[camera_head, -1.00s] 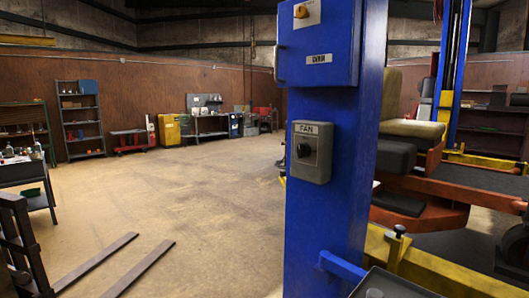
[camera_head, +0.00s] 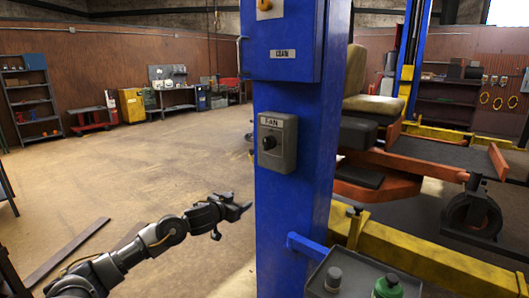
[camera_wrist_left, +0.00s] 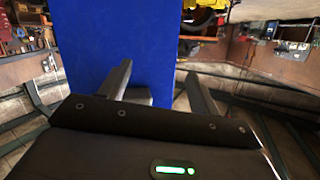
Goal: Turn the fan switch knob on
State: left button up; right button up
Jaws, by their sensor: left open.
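The fan switch is a grey box (camera_head: 286,158) labelled FAN, mounted on the blue post (camera_head: 292,225). Its round black knob (camera_head: 268,142) sits on the box's front face. My left gripper (camera_head: 239,208) is open and empty, lower than the switch and left of the post, apart from the knob in the head view. In the left wrist view, its two dark fingers (camera_wrist_left: 157,85) stand apart with the blue post (camera_wrist_left: 130,35) beyond them. The knob does not show in that view. My right gripper is not in view.
A blue cabinet (camera_head: 282,40) hangs on the post above the switch. A tray (camera_head: 318,284) with a green-capped bottle (camera_head: 387,287) stands at the lower right. A yellow beam (camera_head: 430,258) and an orange mower (camera_head: 400,160) lie right of the post. The floor on the left is mostly clear.

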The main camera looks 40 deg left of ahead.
aim_at(266, 144)
pick_arm(q)
jog(key=s+d+r+m+t+h+p, duration=0.1)
jog(key=d+r+t, duration=0.15)
jog(key=r, duration=0.75)
jog(key=s+d+r+m+t+h, duration=0.15)
jog(key=d+r, duration=0.25)
jog(key=r, duration=0.6)
jog(key=shift+n+g+y, duration=0.4)
jog(key=shift+n+y, duration=0.05)
jog(key=w+p, duration=0.1)
jog(key=w, duration=0.2)
jog(key=w+p, duration=0.1)
jog(key=w, duration=0.2)
jog(key=w+a+p, duration=0.1)
jog(key=w, duration=0.2)
jog(key=shift+w+f+p, duration=0.2)
jog(key=shift+w+p, duration=0.1)
jog(key=shift+p, duration=0.1)
jog(key=shift+w+f, duration=0.1)
jog(key=shift+w, duration=0.4)
jog(key=c, duration=1)
